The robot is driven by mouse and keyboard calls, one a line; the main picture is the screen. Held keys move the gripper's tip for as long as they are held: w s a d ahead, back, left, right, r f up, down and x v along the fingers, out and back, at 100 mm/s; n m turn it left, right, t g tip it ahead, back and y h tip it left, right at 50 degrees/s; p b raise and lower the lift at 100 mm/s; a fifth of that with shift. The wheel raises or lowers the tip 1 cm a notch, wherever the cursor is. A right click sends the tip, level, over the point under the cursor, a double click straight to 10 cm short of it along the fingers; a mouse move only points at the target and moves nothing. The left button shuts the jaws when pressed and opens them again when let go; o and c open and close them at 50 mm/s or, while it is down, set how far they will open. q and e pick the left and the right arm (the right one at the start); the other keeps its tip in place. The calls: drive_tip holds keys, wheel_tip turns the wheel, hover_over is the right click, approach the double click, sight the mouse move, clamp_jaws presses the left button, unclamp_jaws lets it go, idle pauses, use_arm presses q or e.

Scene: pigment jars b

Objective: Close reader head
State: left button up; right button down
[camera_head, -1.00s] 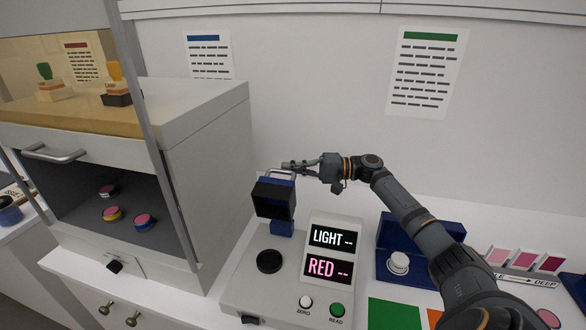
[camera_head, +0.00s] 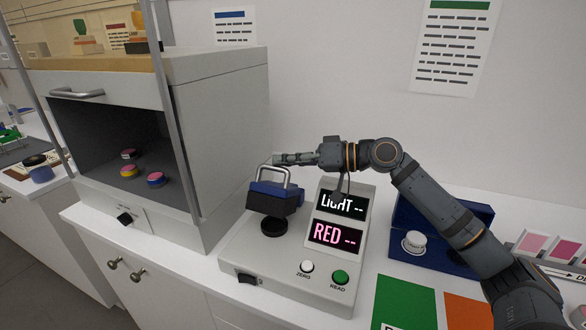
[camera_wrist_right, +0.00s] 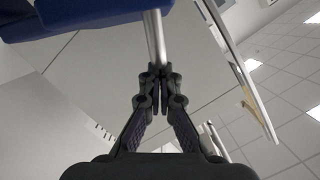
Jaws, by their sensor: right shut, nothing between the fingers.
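The reader head (camera_head: 272,200) is a dark block with a blue top and a metal loop handle (camera_head: 272,173). It is tilted low over the round black port (camera_head: 272,228) of the light grey reader, with a gap showing beneath it. My right gripper (camera_head: 280,159) is shut and empty, with its fingertips at the top of the handle. In the right wrist view the shut fingertips (camera_wrist_right: 158,72) meet the end of the handle bar (camera_wrist_right: 154,35); whether they touch it I cannot tell. The blue head edge (camera_wrist_right: 75,17) shows above. My left gripper is out of view.
The reader has two displays, LIGHT (camera_head: 342,205) and RED (camera_head: 335,236), and ZERO (camera_head: 307,266) and READ (camera_head: 340,277) buttons. A grey cabinet (camera_head: 225,140) stands close on the left. A blue case (camera_head: 440,215) lies right, under my right arm.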

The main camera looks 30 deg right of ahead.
sight(287, 196)
use_arm(q)
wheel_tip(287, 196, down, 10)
drive_tip(key=b, duration=0.8)
use_arm(e)
drive_tip(key=s+a+f+n, duration=0.2)
drive_tip(key=f, duration=0.1)
drive_tip(key=s+a+f+n+h, duration=0.1)
drive_tip(key=f, duration=0.1)
drive_tip(key=shift+a+f+n+t, duration=0.15)
drive_tip(key=shift+a+n+t, duration=0.05)
drive_tip(key=shift+n+t, duration=0.2)
drive_tip(key=shift+s+a+f+n+b, duration=0.2)
drive_tip(key=shift+f+n+b, duration=0.25)
drive_tip(key=shift+b, duration=0.3)
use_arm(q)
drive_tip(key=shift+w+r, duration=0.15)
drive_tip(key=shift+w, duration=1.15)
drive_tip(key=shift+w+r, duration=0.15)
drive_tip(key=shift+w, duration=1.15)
use_arm(e)
drive_tip(key=shift+a+f, duration=0.1)
drive_tip(key=shift+a, duration=0.05)
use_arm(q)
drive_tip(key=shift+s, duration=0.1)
